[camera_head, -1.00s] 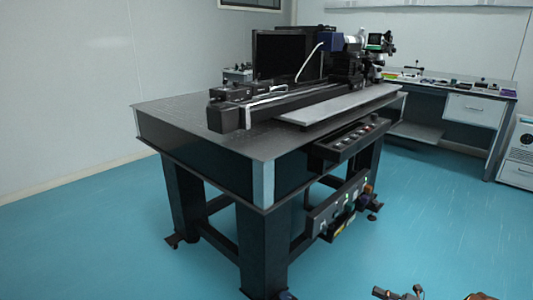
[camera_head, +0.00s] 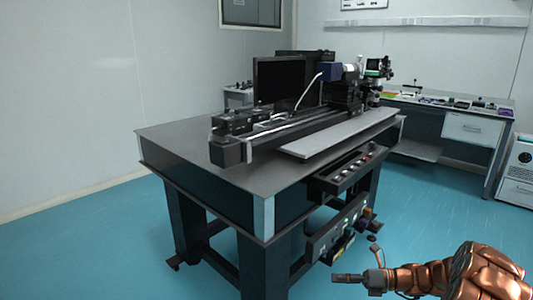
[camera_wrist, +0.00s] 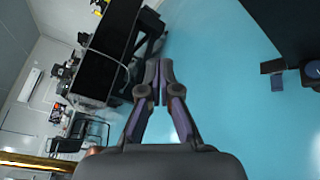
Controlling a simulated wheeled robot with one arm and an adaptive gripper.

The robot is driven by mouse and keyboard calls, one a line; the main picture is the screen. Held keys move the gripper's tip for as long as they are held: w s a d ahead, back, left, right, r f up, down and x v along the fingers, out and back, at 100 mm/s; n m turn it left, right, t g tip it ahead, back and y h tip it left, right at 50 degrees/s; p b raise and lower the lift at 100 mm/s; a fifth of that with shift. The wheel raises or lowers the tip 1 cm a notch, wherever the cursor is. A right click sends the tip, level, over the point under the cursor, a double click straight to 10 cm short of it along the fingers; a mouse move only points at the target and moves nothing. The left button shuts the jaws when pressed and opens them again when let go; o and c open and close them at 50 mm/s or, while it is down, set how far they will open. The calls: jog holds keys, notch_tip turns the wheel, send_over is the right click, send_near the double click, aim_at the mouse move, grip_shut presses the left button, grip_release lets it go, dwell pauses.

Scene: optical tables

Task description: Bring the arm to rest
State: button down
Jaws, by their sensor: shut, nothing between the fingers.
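My copper-coloured arm (camera_head: 470,271) reaches in from the lower right corner of the head view. My gripper (camera_head: 340,277) is at its left end and points left, in front of the optical table's right side. In the wrist view the two fingers of my gripper (camera_wrist: 157,82) meet at the tips, shut with nothing held. The blue floor lies beyond them.
A dark optical table (camera_head: 200,152) with a long rail instrument and a monitor (camera_head: 279,80) stands ahead. A control panel (camera_head: 345,172) juts from its right side. A side bench (camera_head: 475,108) is at the back right. Blue floor (camera_head: 440,205) is open on the right.

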jog(key=s+a+r+n+g+h+p, duration=0.2)
jog(key=s+a+r+n+p, duration=0.1)
jog(key=s+a+r+n, duration=0.35)
jog(key=s+a+r+n+g+h+p, duration=0.25)
jog(key=s+r+n+p, duration=0.2)
jog(key=s+r, duration=0.35)
jog(key=s+a+r+n+g+h+p, duration=0.25)
jog(key=s+a+r+n, duration=0.3)
jog(key=r, duration=0.35)
jog(key=s+d+r+n+t+h+p, duration=0.1)
jog(key=s+d+r+n+h+p, duration=0.3)
jog(key=s, duration=0.6)
jog(key=s+d+r+n+t+h+p, duration=0.1)
jog(key=s+d+r+n+h+p, duration=0.4)
jog(key=s+n, duration=0.5)
notch_tip(320, 180, up, 3)
jog(key=s+d+p, duration=0.1)
jog(key=d+p, duration=0.1)
jog(key=p, duration=0.1)
jog(key=shift+s+r+n, duration=0.1)
jog(key=shift+n, duration=0.15)
